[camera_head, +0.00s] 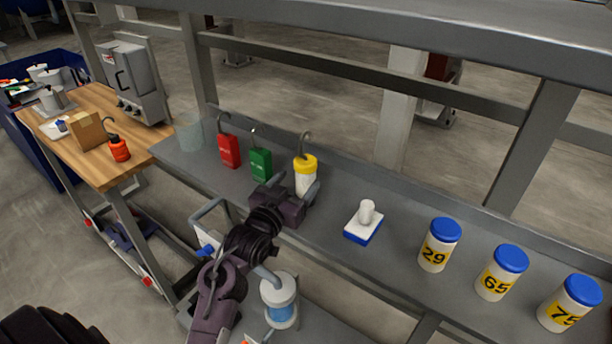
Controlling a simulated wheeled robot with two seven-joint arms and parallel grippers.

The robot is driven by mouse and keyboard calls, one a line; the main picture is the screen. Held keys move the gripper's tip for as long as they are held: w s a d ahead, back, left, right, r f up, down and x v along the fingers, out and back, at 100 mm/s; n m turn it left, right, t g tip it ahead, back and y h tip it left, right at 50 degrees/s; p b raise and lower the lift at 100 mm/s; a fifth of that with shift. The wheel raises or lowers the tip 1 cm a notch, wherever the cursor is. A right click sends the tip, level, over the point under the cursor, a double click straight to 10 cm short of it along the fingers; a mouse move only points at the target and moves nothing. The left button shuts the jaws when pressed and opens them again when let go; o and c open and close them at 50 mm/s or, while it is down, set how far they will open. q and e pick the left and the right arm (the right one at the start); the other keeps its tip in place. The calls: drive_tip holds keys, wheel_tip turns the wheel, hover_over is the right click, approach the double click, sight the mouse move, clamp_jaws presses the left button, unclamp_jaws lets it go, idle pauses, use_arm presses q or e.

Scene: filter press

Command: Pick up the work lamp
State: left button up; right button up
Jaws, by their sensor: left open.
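The work lamp (306,168), with a yellow top, a pale body and a grey hook, stands upright on the grey bench shelf (395,215). My left gripper (295,187) is open at the lamp, its fingers on either side of the lower body. I cannot tell whether the fingers touch it. The gripper hides part of the lamp's base. My right gripper is not in view.
A green hooked item (260,164) and a red one (229,150) stand left of the lamp. A blue-and-white block with a knob (363,225) lies to the right, then jars numbered 29 (437,250), 65 (499,278) and 75 (567,308). A wooden table (95,170) is at left.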

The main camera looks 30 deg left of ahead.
sight(301, 179)
use_arm(q)
drive_tip(key=w, duration=0.2)
drive_tip(key=w+p, duration=0.1)
drive_tip(key=shift+d+r, duration=0.25)
drive_tip(key=shift+w+f, duration=0.25)
drive_tip(key=shift+w, duration=0.4)
drive_tip(key=c, duration=1.1)
drive_tip(key=shift+c, duration=0.5)
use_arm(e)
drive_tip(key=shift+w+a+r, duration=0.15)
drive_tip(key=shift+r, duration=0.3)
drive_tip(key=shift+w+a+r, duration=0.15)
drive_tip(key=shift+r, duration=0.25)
use_arm(q)
drive_tip(key=shift+r, duration=0.15)
